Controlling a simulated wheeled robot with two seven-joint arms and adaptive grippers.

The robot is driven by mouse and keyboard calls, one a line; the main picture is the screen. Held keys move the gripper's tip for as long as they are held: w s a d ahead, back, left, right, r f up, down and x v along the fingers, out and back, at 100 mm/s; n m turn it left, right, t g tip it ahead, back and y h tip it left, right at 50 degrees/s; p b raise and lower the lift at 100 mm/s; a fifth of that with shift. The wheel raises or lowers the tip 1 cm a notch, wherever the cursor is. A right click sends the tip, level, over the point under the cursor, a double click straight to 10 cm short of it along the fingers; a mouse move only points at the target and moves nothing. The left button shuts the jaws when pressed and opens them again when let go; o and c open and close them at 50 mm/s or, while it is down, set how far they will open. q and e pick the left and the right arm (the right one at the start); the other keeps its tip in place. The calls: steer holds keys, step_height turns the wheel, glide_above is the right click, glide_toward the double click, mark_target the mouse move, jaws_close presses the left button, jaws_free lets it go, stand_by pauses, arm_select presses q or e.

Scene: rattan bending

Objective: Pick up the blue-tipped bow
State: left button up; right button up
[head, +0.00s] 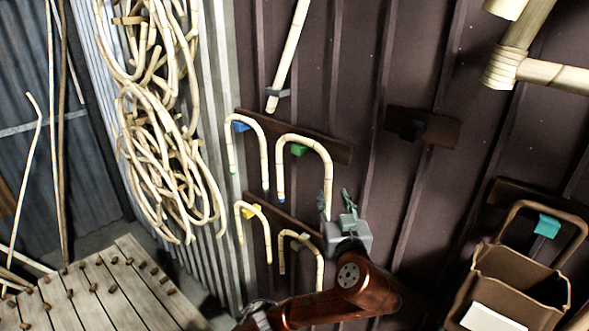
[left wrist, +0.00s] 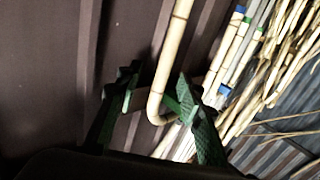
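Several cane bows hang on the dark wall in the head view. The tall upper right bow (head: 303,138) hangs at a green hook (head: 299,150), with a blue tip on its left end. My left gripper (head: 337,200) is beside the right leg of the upper right bow. In the left wrist view its green fingers (left wrist: 152,88) are apart, with a curved cane (left wrist: 164,68) showing between them; contact is unclear. My right gripper is not in view.
Two lower bows hang at yellowish hooks (head: 251,211). Tangled cane coils (head: 165,130) hang at left, above a slatted bench (head: 95,290) with pegs.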

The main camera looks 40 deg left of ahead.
mark_target(327, 190)
arm_select(q)
steer(key=x, duration=0.1)
steer(key=p+x, duration=0.1)
steer(key=x, duration=0.1)
steer(key=p+x, duration=0.1)
steer(key=x, duration=0.1)
steer(key=shift+s+a, duration=0.35)
steer(key=shift+w+a, duration=0.1)
steer(key=shift+w, duration=0.05)
steer(key=shift+f, duration=0.1)
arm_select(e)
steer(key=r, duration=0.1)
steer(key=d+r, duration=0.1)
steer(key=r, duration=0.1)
arm_select(q)
steer(key=shift+c, duration=0.2)
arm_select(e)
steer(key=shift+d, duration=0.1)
arm_select(q)
steer(key=shift+c, duration=0.9)
steer(key=c, duration=0.6)
jaws_close()
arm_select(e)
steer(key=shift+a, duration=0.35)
